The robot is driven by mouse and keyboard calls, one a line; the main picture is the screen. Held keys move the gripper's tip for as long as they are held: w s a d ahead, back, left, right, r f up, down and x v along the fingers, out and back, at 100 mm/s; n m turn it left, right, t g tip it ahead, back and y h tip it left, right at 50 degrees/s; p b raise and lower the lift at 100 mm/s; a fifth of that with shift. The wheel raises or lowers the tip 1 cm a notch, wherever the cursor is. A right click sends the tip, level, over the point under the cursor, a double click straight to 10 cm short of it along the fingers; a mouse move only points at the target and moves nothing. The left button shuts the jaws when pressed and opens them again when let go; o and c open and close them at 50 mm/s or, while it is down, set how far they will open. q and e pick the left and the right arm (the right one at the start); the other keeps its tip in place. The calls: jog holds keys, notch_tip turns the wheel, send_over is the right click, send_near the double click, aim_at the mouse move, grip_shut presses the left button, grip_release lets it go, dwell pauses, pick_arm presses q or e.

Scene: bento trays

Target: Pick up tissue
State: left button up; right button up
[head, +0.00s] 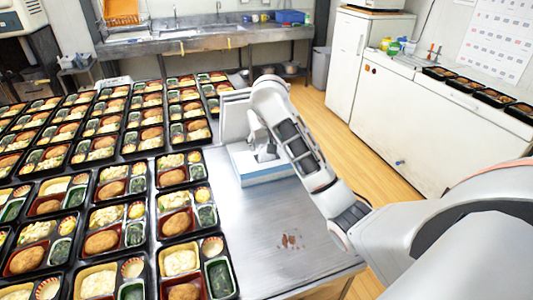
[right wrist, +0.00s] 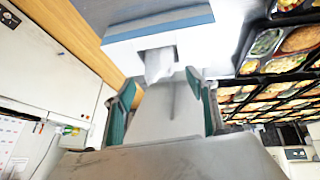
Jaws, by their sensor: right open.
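A tissue box (head: 268,177), white with a blue lower edge, sits on the steel table (head: 240,225). In the right wrist view the box (right wrist: 205,43) is at the top, and a white tissue (right wrist: 159,65) pokes out of its opening. My right gripper (head: 264,151) is over the box, partly hidden by its own arm. In the right wrist view its green-padded fingers (right wrist: 161,80) are spread apart, with the tissue between and just beyond the tips. I cannot tell whether they touch it. My left gripper is not in view.
Several black bento trays (head: 180,218) with food fill the table left of the box. A brown spill (head: 290,240) marks the bare metal in front of the box. More trays stand on the white freezer (head: 430,125) at the right. A sink counter (head: 200,42) is at the back.

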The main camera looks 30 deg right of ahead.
jog(key=shift+w+d+f, duration=0.2)
jog(key=shift+f, duration=0.3)
jog(key=shift+w+d+f, duration=0.35)
jog(key=shift+w+f, duration=0.2)
jog(key=shift+f, duration=0.05)
jog(key=shift+w+d+f, duration=0.3)
jog(key=shift+w+f, duration=0.25)
jog(key=shift+f, duration=0.1)
jog(key=shift+w+d+f, duration=0.35)
jog(key=shift+w+f, duration=0.2)
jog(key=shift+f, duration=0.05)
jog(key=c, duration=0.9)
